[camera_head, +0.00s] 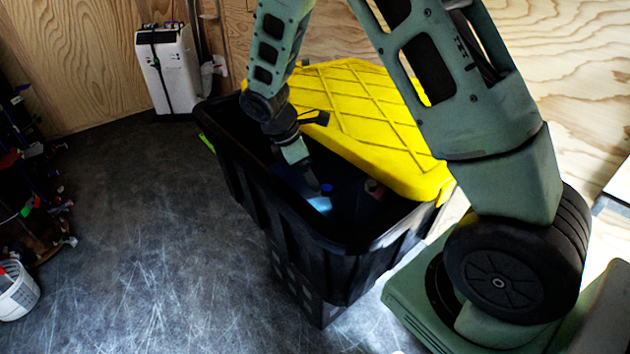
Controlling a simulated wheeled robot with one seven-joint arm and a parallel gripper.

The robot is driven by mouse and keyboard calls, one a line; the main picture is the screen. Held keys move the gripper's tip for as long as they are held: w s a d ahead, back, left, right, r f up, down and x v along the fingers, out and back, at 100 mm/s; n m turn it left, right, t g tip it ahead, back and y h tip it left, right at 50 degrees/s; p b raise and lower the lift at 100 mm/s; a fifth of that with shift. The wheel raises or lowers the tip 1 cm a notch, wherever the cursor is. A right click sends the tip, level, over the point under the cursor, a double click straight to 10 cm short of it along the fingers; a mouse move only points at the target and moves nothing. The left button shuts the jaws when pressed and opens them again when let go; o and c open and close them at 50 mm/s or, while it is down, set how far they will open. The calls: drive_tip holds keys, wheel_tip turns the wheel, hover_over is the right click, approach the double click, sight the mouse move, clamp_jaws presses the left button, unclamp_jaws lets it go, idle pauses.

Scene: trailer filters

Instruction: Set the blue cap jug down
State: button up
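The jug with the blue cap (326,188) is inside the black bin (235,185). Only the cap and a pale, bright part of the jug's body show; the rest is in shadow. My gripper (310,178) reaches down into the bin, just above and to the left of the cap. Its fingertips are lost in the dark, so I cannot tell whether they touch or hold the jug.
A yellow ribbed lid (370,110) covers the back right part of the bin. A rack of dark items (30,180) and a white bucket (17,292) are at left. The grey floor at front left is clear.

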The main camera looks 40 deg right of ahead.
drive_tip(key=v, duration=0.4)
drive_tip(key=shift+a+r, duration=0.15)
drive_tip(key=shift+r, duration=0.25)
drive_tip(key=shift+a+r+p, duration=0.2)
drive_tip(key=shift+p, duration=0.15)
drive_tip(key=s+a+r+m+t+y+p, duration=0.1)
drive_tip(key=s+a+r+m+y+p, duration=0.3)
drive_tip(key=s+a+r, duration=0.8)
drive_tip(key=s+a+r+m+p, duration=0.1)
drive_tip(key=s+a+r+p, duration=0.2)
drive_tip(key=s, duration=0.4)
drive_tip(key=s+a+r+m+p, duration=0.1)
drive_tip(key=s+a+r+p, duration=0.2)
drive_tip(key=s, duration=0.3)
drive_tip(key=shift+s+a+r+t+y, duration=0.2)
drive_tip(key=shift+s+a+t+y, duration=0.15)
drive_tip(key=shift+a, duration=0.55)
